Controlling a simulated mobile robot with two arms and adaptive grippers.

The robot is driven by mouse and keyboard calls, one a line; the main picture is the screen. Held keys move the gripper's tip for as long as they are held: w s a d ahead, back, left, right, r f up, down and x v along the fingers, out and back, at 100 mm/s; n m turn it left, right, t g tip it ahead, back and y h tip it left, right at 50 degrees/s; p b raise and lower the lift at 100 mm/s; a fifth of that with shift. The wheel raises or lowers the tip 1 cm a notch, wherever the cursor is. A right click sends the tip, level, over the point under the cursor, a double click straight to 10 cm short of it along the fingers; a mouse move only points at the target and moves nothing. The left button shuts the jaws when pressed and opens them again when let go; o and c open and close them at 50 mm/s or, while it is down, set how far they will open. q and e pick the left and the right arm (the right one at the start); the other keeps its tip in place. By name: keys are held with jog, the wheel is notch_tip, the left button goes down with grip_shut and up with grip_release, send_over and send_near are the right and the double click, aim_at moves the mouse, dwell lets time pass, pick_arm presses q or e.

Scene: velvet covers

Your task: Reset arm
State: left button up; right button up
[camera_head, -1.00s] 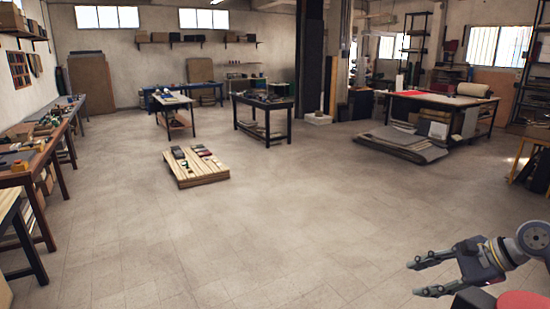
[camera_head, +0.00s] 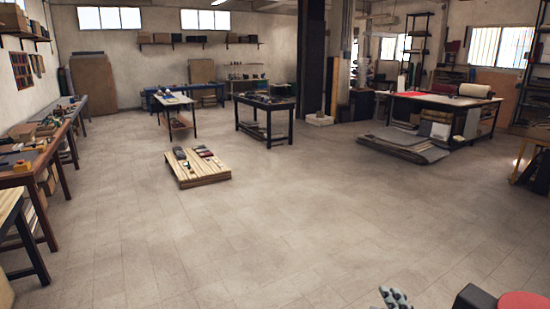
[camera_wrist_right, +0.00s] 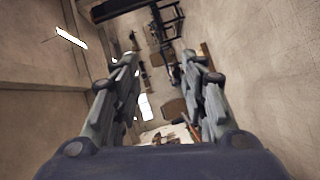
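My right gripper (camera_wrist_right: 160,62) shows in the right wrist view with its two fingers spread apart and nothing between them. In the head view only a small grey part of the right gripper (camera_head: 393,298) shows at the bottom edge, right of the middle. The room appears turned on its side in the right wrist view. My left gripper is in neither current view.
A low wooden pallet (camera_head: 203,182) with small items stands on the open floor (camera_head: 300,220). Workbenches (camera_head: 28,160) line the left wall. A dark table (camera_head: 264,105) stands farther back, and a large worktable (camera_head: 440,97) stands at the right.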

jog(key=s+f+m+g+h, duration=0.1)
jog(key=s+f+m+g, duration=0.65)
jog(key=s+f, duration=0.45)
jog(key=s+a+f+m+g+y, duration=0.1)
jog(key=s+a+f+m+g, duration=0.15)
jog(key=s, duration=0.55)
jog(key=s+a+f+m+g+y, duration=0.1)
jog(key=s+a+f+m+g, duration=0.15)
jog(key=s, duration=0.55)
notch_tip(320, 180, down, 28)
jog(key=g+b, duration=0.2)
pick_arm(q)
notch_tip(320, 180, down, 4)
jog(key=shift+r+b, duration=0.2)
jog(key=shift+b, duration=0.6)
pick_arm(e)
jog(key=s+d+f, duration=0.2)
jog(key=s+f, duration=0.7)
jog(key=s+d+f+g, duration=0.1)
jog(key=s+d+f, duration=0.1)
jog(key=s+f, duration=0.7)
jog(key=shift+f, duration=0.4)
pick_arm(q)
jog(key=shift+c, duration=0.7)
pick_arm(e)
jog(key=shift+c, duration=0.8)
jog(key=shift+s, duration=0.1)
